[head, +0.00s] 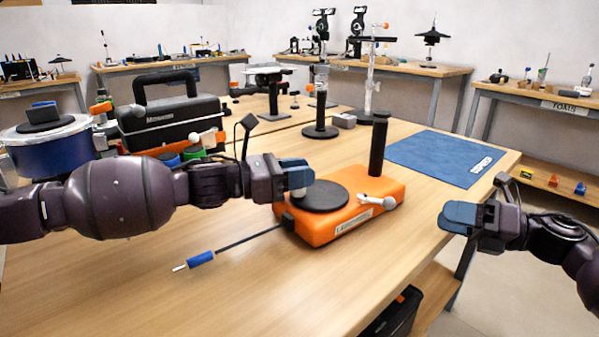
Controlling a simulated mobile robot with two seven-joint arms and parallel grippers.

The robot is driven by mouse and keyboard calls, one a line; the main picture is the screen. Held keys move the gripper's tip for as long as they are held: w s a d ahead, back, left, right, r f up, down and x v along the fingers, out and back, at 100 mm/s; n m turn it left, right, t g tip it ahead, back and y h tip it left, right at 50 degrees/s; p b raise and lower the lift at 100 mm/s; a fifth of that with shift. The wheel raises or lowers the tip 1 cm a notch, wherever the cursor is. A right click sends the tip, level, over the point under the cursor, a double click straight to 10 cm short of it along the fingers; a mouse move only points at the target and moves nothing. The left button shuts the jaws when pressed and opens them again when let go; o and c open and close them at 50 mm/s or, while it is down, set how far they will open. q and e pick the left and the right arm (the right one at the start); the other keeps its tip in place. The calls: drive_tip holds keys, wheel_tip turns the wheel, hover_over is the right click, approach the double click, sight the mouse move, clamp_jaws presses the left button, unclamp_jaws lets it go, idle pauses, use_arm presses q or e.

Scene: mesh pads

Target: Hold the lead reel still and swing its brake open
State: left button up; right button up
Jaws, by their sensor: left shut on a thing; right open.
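The lead reel (335,228) is an orange box with a black disc (322,196) on top and a label on its front. A black upright post (379,147) stands at its back right corner. A pale lever (375,200), which looks like the brake, lies at the right of the top. My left gripper (297,178) is shut on the reel at a pale part by the disc's left edge; its fingers partly hide the contact. My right gripper (459,216) is open and empty, right of the reel and apart from it.
A black lead runs left from the reel to a blue plug (200,259) on the wooden table (290,300). A blue mat (443,157) lies at the back right. A black toolbox (170,123) and a blue drum (50,155) stand at the left. The front table area is clear.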

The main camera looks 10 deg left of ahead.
drive_tip(key=shift+o, duration=0.2)
drive_tip(key=shift+r, duration=0.3)
idle(1.0)
drive_tip(key=s+a+r+n+g+h, duration=0.35)
drive_tip(key=a+r+n, duration=0.3)
drive_tip(key=a, duration=0.45)
drive_tip(key=w+f+t+h, duration=0.1)
drive_tip(key=t+h, duration=0.1)
drive_tip(key=w+d+f+m+t+h, duration=0.1)
drive_tip(key=h, duration=0.2)
drive_tip(key=w+d+f+t+h, duration=0.1)
drive_tip(key=t+h, duration=0.1)
drive_tip(key=shift+d+t, duration=0.2)
drive_tip(key=shift+t, duration=0.15)
drive_tip(key=shift+d+m+h, duration=0.2)
drive_tip(key=shift+m+h, duration=0.15)
drive_tip(key=shift+f, duration=0.15)
